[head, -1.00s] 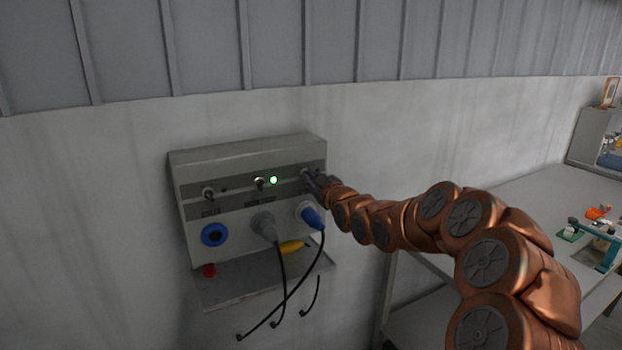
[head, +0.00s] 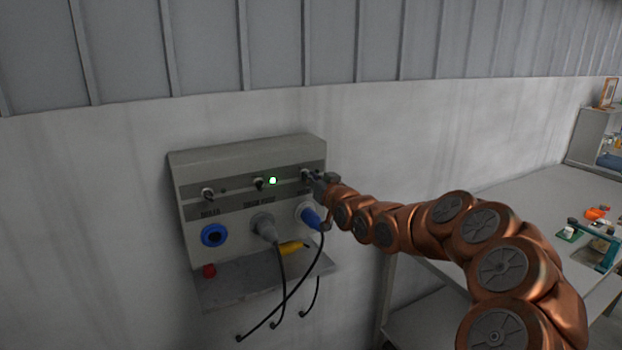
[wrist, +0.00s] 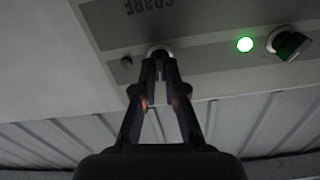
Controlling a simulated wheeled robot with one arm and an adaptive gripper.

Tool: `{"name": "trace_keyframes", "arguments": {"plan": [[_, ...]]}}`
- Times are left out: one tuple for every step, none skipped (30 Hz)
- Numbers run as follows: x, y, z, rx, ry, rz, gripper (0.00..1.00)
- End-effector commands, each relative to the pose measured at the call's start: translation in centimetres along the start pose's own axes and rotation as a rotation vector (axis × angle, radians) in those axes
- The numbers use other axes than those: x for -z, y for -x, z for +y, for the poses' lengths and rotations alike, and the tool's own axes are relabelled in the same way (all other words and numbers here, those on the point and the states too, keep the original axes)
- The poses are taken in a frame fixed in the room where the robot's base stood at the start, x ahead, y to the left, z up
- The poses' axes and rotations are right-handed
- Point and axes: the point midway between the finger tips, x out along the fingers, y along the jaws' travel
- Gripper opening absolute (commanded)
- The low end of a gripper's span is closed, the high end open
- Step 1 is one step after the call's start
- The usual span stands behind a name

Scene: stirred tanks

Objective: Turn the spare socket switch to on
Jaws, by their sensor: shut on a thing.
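The grey socket panel (head: 235,157) is on the wall, with three switches in a row. The spare socket switch (head: 304,174) is the right one, and my gripper (head: 313,178) is at it. In the wrist view, which is upside down, the fingertips of my gripper (wrist: 160,56) are closed together on the switch (wrist: 160,47), hiding most of its lever. The SPARE label (wrist: 150,5) shows beside it. A small dark lamp (wrist: 127,62) near the switch is unlit. I cannot tell the lever's exact position.
The middle switch (head: 258,183) has a lit green lamp (head: 273,180). Below, a grey plug (head: 264,226) and a blue plug (head: 309,216) trail black cables. A blue socket (head: 213,235) is empty. A shelf (head: 240,290) juts out underneath. A bench (head: 520,200) stands right.

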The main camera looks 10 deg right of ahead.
Motion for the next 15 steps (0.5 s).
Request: {"name": "trace_keyframes", "arguments": {"plan": [[-0.01, -0.02, -0.06, 0.001, -0.043, 0.0, 0.0], [-0.01, -0.02, -0.05, 0.001, -0.07, 0.001, 0.0], [-0.01, -0.03, -0.04, 0.001, -0.104, 0.001, 0.0], [-0.02, -0.03, -0.04, 0.001, -0.127, 0.001, 0.0], [-0.03, -0.03, -0.03, 0.001, -0.149, 0.001, 0.0], [-0.04, -0.02, 0.0, 0.001, -0.179, 0.001, 0.0], [-0.06, -0.02, 0.01, 0.001, -0.199, 0.0, 0.0], [-0.07, -0.02, 0.03, 0.001, -0.22, 0.0, 0.0], [-0.09, -0.02, 0.02, 0.001, -0.244, 0.0, 0.0], [-0.11, -0.03, 0.01, 0.001, -0.261, -0.001, 0.0], [-0.11, -0.03, 0.03, 0.001, -0.276, -0.001, 0.0], [-0.12, -0.02, 0.05, 0.001, -0.297, -0.002, 0.0], [-0.13, -0.02, 0.08, 0.001, -0.31, -0.002, 0.0], [-0.14, -0.01, 0.1, 0.0, -0.322, -0.002, 0.0], [-0.14, -0.01, 0.13, 0.0, -0.339, -0.002, 0.0]]}}
